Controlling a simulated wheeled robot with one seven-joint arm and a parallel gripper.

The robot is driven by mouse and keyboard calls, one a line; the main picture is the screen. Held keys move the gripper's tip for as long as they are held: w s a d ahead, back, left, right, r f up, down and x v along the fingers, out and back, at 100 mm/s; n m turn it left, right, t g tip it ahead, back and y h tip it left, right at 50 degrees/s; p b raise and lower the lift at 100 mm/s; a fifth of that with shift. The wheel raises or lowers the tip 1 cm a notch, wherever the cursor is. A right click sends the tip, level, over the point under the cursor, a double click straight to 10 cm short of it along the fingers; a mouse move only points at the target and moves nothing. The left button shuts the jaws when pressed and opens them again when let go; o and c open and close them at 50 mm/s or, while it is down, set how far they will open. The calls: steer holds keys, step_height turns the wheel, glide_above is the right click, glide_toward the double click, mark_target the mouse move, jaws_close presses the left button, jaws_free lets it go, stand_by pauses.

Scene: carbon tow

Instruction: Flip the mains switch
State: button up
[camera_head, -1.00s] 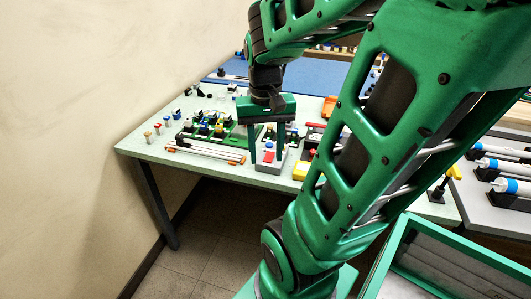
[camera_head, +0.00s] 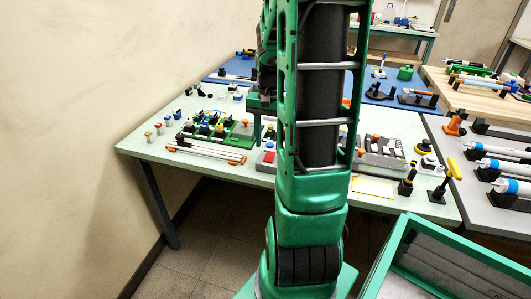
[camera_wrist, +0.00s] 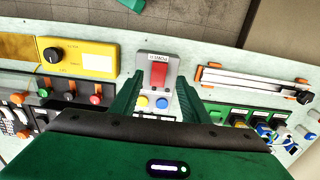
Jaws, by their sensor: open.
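The mains switch is a red rocker (camera_wrist: 158,75) on a light grey box (camera_wrist: 146,60) with a label at one end. A yellow and a blue round button sit on the box near my gripper. My gripper (camera_wrist: 158,82) is open and empty, its green fingers on either side of the box in the wrist view. I cannot tell how far above the box the fingertips are. In the head view the grey box (camera_head: 262,166) shows only in part at the table's front edge, and my arm hides most of my gripper (camera_head: 262,125).
A yellow box with a black knob (camera_wrist: 82,56) lies left of the switch box in the wrist view. White rods on orange-ended holders (camera_wrist: 250,80) lie to its right. A green board with several small blocks (camera_head: 215,127) stands left on the table (camera_head: 140,143).

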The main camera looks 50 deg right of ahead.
mark_target(268, 158)
steer(key=shift+f, duration=2.5)
